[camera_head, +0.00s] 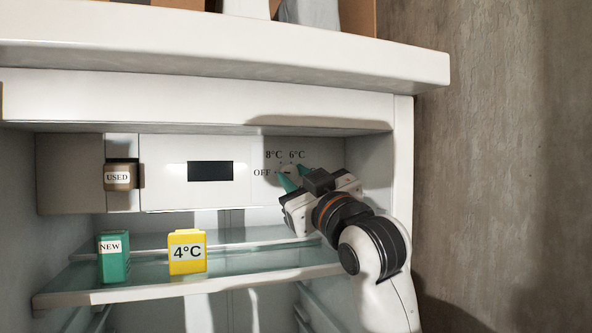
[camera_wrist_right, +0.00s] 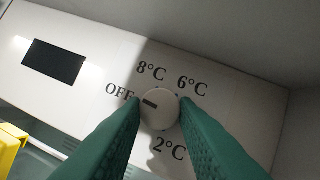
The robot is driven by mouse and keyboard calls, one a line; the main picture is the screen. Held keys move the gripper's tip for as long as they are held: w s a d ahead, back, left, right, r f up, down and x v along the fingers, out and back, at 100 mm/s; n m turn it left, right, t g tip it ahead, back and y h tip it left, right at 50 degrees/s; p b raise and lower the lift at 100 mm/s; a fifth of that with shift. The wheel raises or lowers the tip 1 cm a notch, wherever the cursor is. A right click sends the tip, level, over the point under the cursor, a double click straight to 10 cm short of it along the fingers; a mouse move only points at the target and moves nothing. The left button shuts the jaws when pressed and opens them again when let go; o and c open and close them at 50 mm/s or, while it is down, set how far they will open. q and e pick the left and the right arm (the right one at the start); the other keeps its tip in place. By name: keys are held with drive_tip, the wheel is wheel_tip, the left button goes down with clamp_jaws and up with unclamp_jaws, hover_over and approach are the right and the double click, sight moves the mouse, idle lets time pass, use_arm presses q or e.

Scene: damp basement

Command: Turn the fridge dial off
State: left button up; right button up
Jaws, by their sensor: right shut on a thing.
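The fridge dial (camera_wrist_right: 158,108) is a round white knob with a dark pointer mark on the fridge's upper panel. In the right wrist view the mark lies on the dial's left side, toward the printed OFF label (camera_wrist_right: 119,91). My right gripper (camera_wrist_right: 160,110) has its green fingers on both sides of the dial and is shut on it. In the head view my right gripper (camera_head: 294,178) reaches the panel from the lower right and covers part of the dial (camera_head: 286,171). My left gripper is not in view.
A dark display (camera_head: 210,171) sits left of the dial. A brown block marked USED (camera_head: 117,177) is at the panel's left. A green NEW box (camera_head: 114,258) and a yellow 4°C block (camera_head: 187,252) stand on the glass shelf (camera_head: 270,273). A wall (camera_head: 500,150) is at right.

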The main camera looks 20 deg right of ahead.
drive_tip(key=shift+d+n+y+p, duration=0.1)
drive_tip(key=shift+n+y+p, duration=0.2)
drive_tip(key=shift+n, duration=0.6)
drive_tip(key=o, duration=1)
drive_tip(key=shift+w, duration=0.1)
drive_tip(key=b+v, duration=0.3)
drive_tip(key=v, duration=0.9)
drive_tip(key=shift+r, duration=0.15)
